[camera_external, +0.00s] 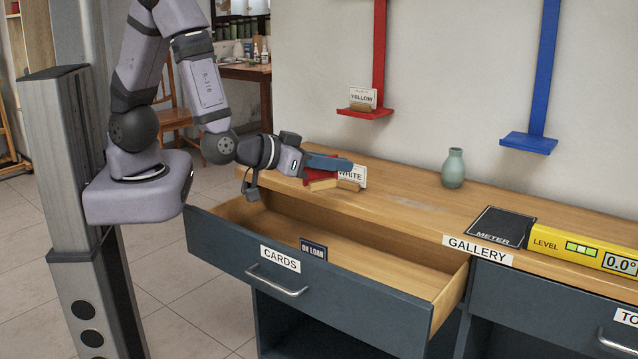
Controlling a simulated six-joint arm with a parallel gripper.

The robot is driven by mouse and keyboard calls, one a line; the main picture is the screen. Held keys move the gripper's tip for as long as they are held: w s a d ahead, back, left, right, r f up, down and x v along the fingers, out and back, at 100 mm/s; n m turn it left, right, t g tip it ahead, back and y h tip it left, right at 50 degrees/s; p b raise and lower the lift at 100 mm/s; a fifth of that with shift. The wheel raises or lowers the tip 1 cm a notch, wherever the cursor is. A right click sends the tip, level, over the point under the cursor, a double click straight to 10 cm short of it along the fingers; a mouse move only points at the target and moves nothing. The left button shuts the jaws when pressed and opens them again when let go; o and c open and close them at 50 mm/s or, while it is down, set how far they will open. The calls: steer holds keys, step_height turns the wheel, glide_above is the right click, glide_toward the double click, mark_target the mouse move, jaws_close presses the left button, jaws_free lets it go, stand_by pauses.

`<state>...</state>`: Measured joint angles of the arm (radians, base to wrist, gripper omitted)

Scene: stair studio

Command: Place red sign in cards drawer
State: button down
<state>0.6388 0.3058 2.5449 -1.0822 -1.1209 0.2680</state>
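A red piece (312,180), which looks like the red sign, shows at the back left of the wooden counter, partly hidden by my gripper (328,165). My gripper is right at the red piece, and its fingers overlap it in the picture. I cannot tell whether they are closed on it or whether it touches the counter. A white card (352,174) reading WHITE stands just right of the gripper in a wooden holder. The cards drawer (348,303), dark blue with a CARDS label, is pulled open below. A dark ON LOAN sign (313,249) stands inside, behind its front panel.
A green vase (453,168), a black METER pad (500,227) and a yellow level (585,247) are on the counter (400,203). Red (366,112) and blue (528,143) wall shelves hang behind; the red one holds a YELLOW card. Much of the drawer's inside is bare.

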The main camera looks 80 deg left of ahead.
steer(key=s+a+n+g+y, duration=0.1)
steer(key=a+n+g+y, duration=0.3)
steer(key=a+n+y, duration=0.15)
steer(key=s+f+n+g+y+p, duration=0.1)
steer(key=s+f+p, duration=0.4)
steer(key=p, duration=0.3)
steer(key=shift+s+a+f+p, duration=0.25)
steer(key=shift+a+p, duration=0.15)
steer(key=shift+a, duration=0.05)
steer(key=shift+r, duration=0.1)
stand_by(0.6)
